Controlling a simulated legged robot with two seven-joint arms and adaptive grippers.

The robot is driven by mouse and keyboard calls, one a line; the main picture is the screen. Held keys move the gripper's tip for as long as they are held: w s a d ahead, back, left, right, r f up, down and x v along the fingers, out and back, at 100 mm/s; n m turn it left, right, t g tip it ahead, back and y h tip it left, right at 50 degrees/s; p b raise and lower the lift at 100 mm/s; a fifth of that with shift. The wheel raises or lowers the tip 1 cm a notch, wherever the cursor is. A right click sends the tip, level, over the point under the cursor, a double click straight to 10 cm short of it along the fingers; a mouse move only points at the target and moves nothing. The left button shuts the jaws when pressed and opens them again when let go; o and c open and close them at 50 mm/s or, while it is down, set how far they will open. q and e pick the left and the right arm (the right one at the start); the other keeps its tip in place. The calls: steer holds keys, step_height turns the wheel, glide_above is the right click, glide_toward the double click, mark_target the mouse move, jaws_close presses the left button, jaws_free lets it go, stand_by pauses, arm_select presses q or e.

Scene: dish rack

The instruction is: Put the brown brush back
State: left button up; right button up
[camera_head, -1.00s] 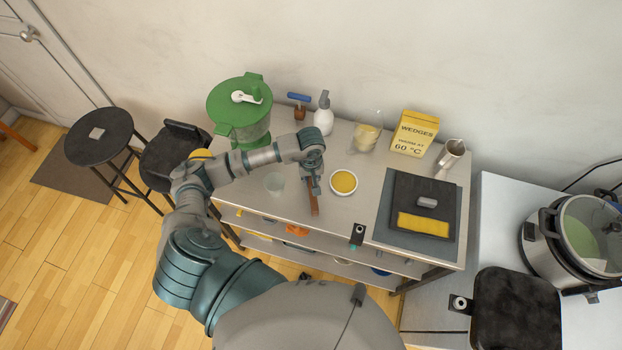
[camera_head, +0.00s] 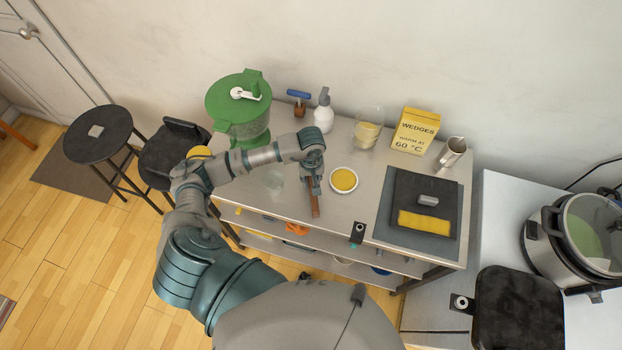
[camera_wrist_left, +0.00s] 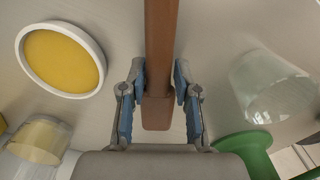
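The brown brush shows as a long wooden handle (camera_head: 314,203) near the front edge of the grey table, pointing toward the front. In the left wrist view the brown handle (camera_wrist_left: 161,45) runs from the top edge down between my fingers, with its squared end near the palm; bristles are not visible. My left gripper (camera_head: 312,181) is low over the table at the brush's far end. In the left wrist view its blue-padded fingers (camera_wrist_left: 159,75) stand either side of the handle, tips very close to it; contact is unclear. My right gripper is not in view.
A white bowl with yellow contents (camera_head: 344,181) stands just right of the brush, and a clear glass (camera_head: 275,180) to its left. A green-lidded dispenser (camera_head: 238,105), blue-handled tool (camera_head: 299,97), spray bottle (camera_head: 323,112) and yellow box (camera_head: 415,131) stand behind. A dark board (camera_head: 428,200) lies right.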

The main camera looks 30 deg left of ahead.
arm_select(q)
steer(key=o, duration=0.6)
steer(key=shift+d, duration=0.1)
steer(key=shift+r, duration=0.1)
step_height(320, 180, up, 12)
steer(key=shift+w+f, duration=0.15)
stand_by(0.9)
